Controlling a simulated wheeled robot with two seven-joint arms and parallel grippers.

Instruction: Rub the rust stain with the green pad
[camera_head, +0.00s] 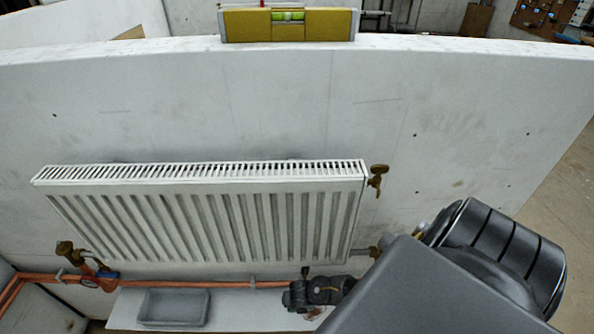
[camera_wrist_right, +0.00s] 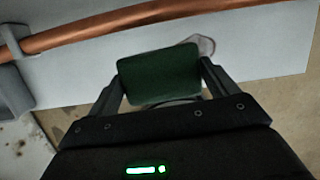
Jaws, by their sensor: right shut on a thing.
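The green pad (camera_wrist_right: 160,75) is between the fingers of my right gripper (camera_wrist_right: 160,82), which is shut on it. In the head view my right gripper (camera_head: 305,294) is low, below the radiator's right end and by the copper pipe; the pad cannot be made out there. A pale brownish patch (camera_wrist_right: 205,46), perhaps the rust stain, shows on the white surface just past the pad's far right corner, partly hidden by the pad. I cannot tell whether the pad touches the surface. My left gripper is not in view.
A white radiator (camera_head: 205,215) hangs on the pale wall (camera_head: 400,110). A grey tray (camera_head: 174,307) lies left of my gripper. A yellow spirit level (camera_head: 288,25) rests on the wall's top.

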